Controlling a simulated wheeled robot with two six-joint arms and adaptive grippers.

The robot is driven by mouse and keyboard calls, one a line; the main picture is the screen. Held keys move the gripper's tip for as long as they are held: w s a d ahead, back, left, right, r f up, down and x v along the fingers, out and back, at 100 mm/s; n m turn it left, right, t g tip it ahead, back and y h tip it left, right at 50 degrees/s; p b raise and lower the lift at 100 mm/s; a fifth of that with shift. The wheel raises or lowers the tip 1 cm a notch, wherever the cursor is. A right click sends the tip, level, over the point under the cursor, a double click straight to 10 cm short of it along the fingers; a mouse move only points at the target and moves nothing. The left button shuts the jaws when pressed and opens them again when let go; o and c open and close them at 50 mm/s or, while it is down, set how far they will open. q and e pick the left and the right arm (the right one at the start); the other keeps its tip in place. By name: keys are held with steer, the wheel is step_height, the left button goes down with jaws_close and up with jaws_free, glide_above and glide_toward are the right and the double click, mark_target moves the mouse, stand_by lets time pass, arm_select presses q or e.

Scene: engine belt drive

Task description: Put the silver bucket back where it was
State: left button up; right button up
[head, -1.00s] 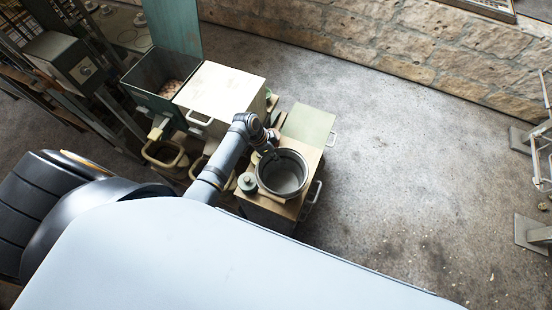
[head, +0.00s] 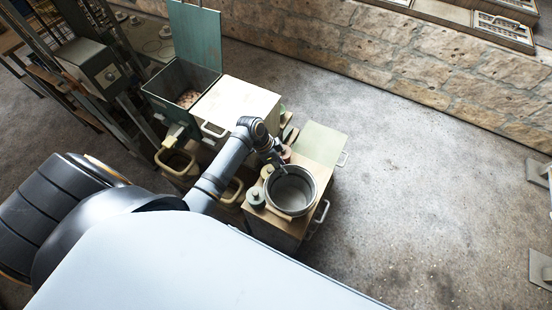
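The silver bucket (head: 291,191) is a round, open metal pail with a grey inside. It stands upright on the wooden top of a low box at the picture's centre. My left arm reaches over from the lower left, and my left gripper (head: 282,167) is at the bucket's far rim. The fingertips are small and dark there, so I cannot tell whether they grip the rim or only sit beside it. My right gripper is not in view.
A pale green panel (head: 318,143) covers the box's far end. The floor right of the box is clear.

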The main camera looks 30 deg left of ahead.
arm_select(q)
steer(key=v, duration=0.6)
steer(key=shift+a+r, duration=0.2)
steer(key=shift+r, duration=0.2)
steer(key=shift+s, duration=0.1)
